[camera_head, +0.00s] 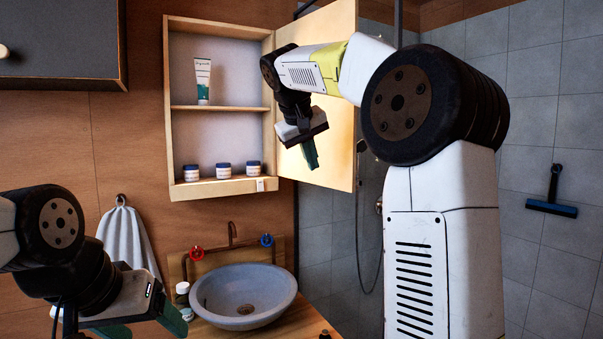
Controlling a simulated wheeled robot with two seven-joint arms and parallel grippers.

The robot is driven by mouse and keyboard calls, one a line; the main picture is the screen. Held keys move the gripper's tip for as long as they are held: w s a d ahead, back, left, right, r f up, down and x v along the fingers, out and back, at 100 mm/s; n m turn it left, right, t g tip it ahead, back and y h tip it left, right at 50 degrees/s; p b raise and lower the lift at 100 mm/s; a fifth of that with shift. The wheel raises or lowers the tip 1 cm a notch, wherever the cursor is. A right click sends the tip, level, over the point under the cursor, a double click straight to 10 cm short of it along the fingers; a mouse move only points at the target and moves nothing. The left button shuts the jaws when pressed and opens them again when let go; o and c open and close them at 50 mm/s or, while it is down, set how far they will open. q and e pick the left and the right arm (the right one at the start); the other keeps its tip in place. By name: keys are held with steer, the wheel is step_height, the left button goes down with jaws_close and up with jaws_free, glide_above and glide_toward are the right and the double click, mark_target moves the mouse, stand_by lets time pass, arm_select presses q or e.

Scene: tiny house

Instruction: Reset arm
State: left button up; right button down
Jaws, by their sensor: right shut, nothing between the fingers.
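My right arm rises on the right side and bends over to the left at the top. Its gripper (311,158) points down, shut and empty, in front of the open door of the wall cabinet (169,120). It is apart from the jars on the bottom shelf. My left gripper (142,326) is at the lower left, partly cut off by the bottom edge. Its green fingers are apart, with nothing seen between them. It is beside a small white-capped bottle (183,289), close to it in the picture; I cannot tell if they touch.
The cabinet holds a tube (203,80) and three small jars (223,171). The cabinet door (340,120) stands open behind my right gripper. A round basin (245,290) sits on a wooden counter (300,322). A towel (124,238) hangs left. A squeegee (552,207) hangs on the tiles.

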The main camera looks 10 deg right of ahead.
steer(key=s+a+f+y, duration=0.1)
steer(key=s+f+y, duration=0.2)
steer(key=s+f, duration=0.7)
steer(key=s+a+f+m+y, duration=0.1)
steer(key=s+f+y, duration=0.2)
steer(key=s+f, duration=0.8)
steer(key=s, duration=0.8)
steer(key=shift+a+f+m, duration=0.15)
steer(key=shift+a+m, duration=0.15)
steer(key=shift+a, duration=0.05)
